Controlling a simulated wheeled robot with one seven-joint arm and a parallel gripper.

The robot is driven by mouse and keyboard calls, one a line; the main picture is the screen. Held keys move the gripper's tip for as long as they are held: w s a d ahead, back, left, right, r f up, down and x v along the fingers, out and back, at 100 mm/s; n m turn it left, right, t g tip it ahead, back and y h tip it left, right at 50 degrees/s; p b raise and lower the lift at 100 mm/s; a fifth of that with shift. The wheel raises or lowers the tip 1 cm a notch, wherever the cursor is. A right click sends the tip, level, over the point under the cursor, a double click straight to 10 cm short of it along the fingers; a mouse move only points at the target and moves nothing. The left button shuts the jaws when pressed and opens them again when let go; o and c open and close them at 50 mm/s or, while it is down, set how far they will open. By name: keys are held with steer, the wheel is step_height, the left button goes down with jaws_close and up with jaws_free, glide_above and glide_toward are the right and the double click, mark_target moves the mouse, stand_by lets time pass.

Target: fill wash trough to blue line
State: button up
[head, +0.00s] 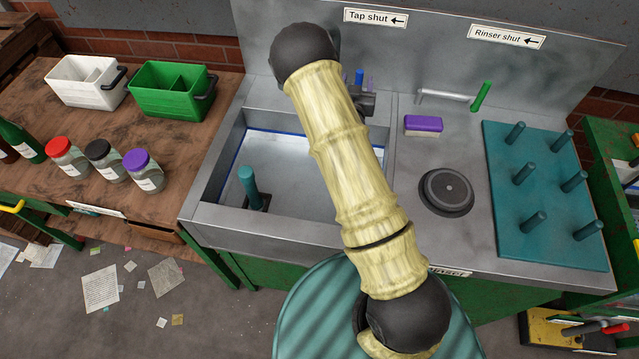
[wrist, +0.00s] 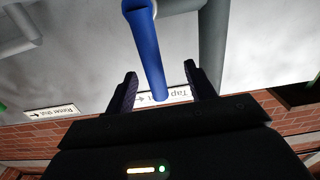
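The wash trough (head: 212,178) is the metal basin left of my arm. A blue line (head: 237,150) runs along its inner walls, and a pale surface lies below it; I cannot tell if this is water. A teal upright plug (head: 248,188) stands in the front left of the trough. The tap's blue lever (head: 359,77) shows behind my arm; in the wrist view the lever (wrist: 146,45) extends between my fingers. My gripper (wrist: 162,88) is open, with a gap on each side of the lever. My arm hides most of the tap and gripper in the head view.
Signs read "Tap shut" (head: 376,18) and "Rinser shut" (head: 506,37). A green-handled lever (head: 481,96), purple-topped brush (head: 423,124), black round disc (head: 446,191) and teal peg board (head: 540,250) are to the right. Jars and two crates stand on the left bench (head: 40,100).

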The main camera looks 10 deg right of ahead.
steer(key=b+v, duration=0.2)
steer(key=v, duration=0.6)
stand_by(0.6)
steer(key=shift+r, duration=0.1)
stand_by(0.3)
steer(key=s+a+r+n+g+y+p, duration=0.1)
steer(key=s+a+r+g+y, duration=0.1)
steer(key=s, duration=0.5)
steer(key=s+a+r+n+g+y+p, duration=0.1)
steer(key=s+a+r+g+y+p, duration=0.1)
steer(key=s+g, duration=0.5)
steer(key=s+a+r+n+g+y+p, duration=0.1)
steer(key=s+a+r+n+g+y, duration=0.1)
steer(key=s, duration=0.7)
step_height(320, 180, up, 3)
steer(key=a+g, duration=0.1)
steer(key=g, duration=0.2)
steer(key=shift+s+a+y, duration=0.25)
steer(key=shift+a+y, duration=0.05)
steer(key=shift+y, duration=0.1)
steer(key=shift+f, duration=0.1)
